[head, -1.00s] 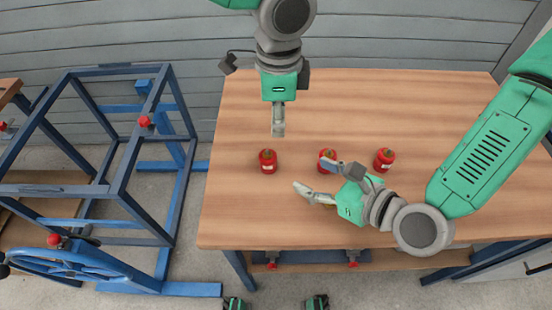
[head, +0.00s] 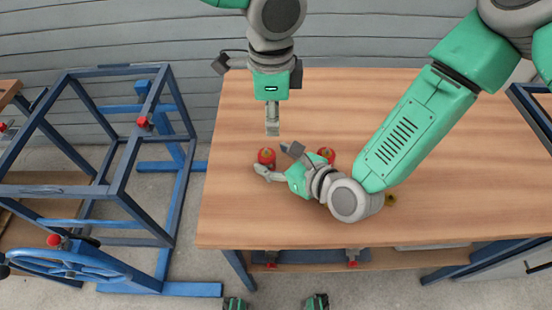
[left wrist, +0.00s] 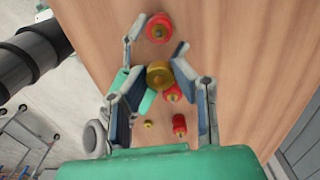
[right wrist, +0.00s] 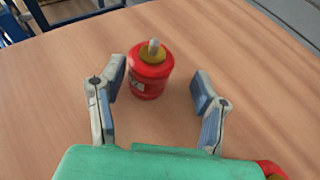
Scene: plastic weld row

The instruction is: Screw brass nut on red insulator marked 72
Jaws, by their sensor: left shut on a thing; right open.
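My left gripper (head: 272,130) points down above the table and is shut on a brass nut (left wrist: 160,75), seen between its fingers in the left wrist view. My right gripper (head: 275,161) is open and low over the table, beside the leftmost red insulator (head: 266,156). In the right wrist view this insulator (right wrist: 148,76) stands upright between and just beyond the open fingers, apart from them. It has a brass collar, a pale stud on top and a label too small to read. Another red insulator (head: 327,154) stands to its right, partly behind my right arm.
A third red insulator (left wrist: 179,124) shows in the left wrist view; my right arm hides it in the head view. A small brass piece (head: 391,200) lies on the wooden table (head: 230,215). A blue frame (head: 120,200) stands left of the table. The table's back right is clear.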

